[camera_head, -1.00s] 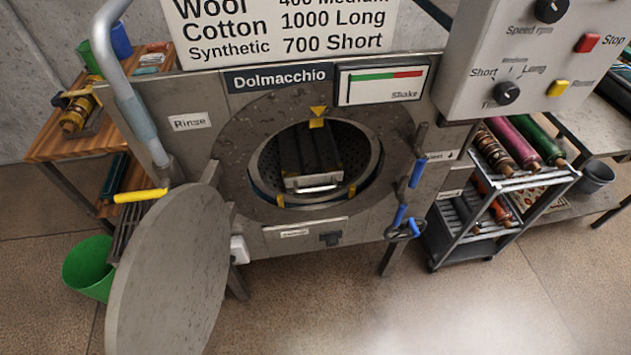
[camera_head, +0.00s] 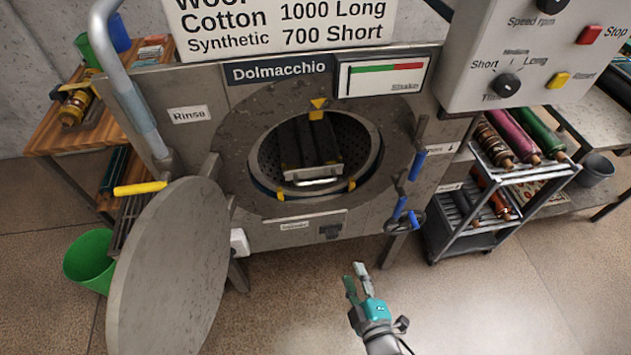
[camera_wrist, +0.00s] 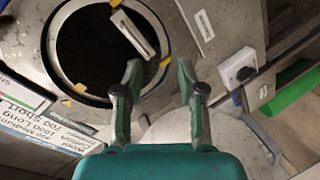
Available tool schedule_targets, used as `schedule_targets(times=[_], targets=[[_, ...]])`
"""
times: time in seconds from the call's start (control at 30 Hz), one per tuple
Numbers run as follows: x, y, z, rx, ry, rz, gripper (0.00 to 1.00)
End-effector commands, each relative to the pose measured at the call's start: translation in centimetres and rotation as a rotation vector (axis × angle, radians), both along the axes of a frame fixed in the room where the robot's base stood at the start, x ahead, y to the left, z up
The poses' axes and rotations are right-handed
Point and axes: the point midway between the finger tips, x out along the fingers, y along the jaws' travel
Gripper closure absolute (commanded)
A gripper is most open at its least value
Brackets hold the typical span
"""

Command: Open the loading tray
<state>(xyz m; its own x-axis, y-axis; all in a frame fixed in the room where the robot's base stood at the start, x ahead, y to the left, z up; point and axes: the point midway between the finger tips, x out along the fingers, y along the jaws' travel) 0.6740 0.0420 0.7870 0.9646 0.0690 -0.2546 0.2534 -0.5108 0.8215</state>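The washing machine's round drum opening (camera_head: 262,185) stands open. Inside it lies a dark slotted piece (camera_head: 305,145) with a silver front bar (camera_head: 312,174), which may be the loading tray. The bar also shows in the wrist view (camera_wrist: 133,33). My gripper (camera_head: 354,273) is below and right of this panel, apart from the machine. In the wrist view my gripper (camera_wrist: 159,75) is open, with nothing between its fingers.
The round grey door (camera_head: 170,275) hangs swung open at the left. Blue-handled levers (camera_head: 410,190) stick out right of the opening. A rack of rolled rugs (camera_head: 490,205) stands at right, a green bucket (camera_head: 90,262) at left. Floor in front is clear.

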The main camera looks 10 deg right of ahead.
Motion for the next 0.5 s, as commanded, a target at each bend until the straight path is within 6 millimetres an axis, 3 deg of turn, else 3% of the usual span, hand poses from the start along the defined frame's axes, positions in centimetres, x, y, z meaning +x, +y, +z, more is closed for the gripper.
schedule_targets(times=[0.03,0.3,0.5], targets=[[2.1,0.6,0.3,-0.051,-0.015,0.013,0.61],[11.7,3.0,2.3,-0.351,-0.051,0.051,0.61],[16.1,4.3,4.2,-0.495,-0.066,0.058,0.61]])
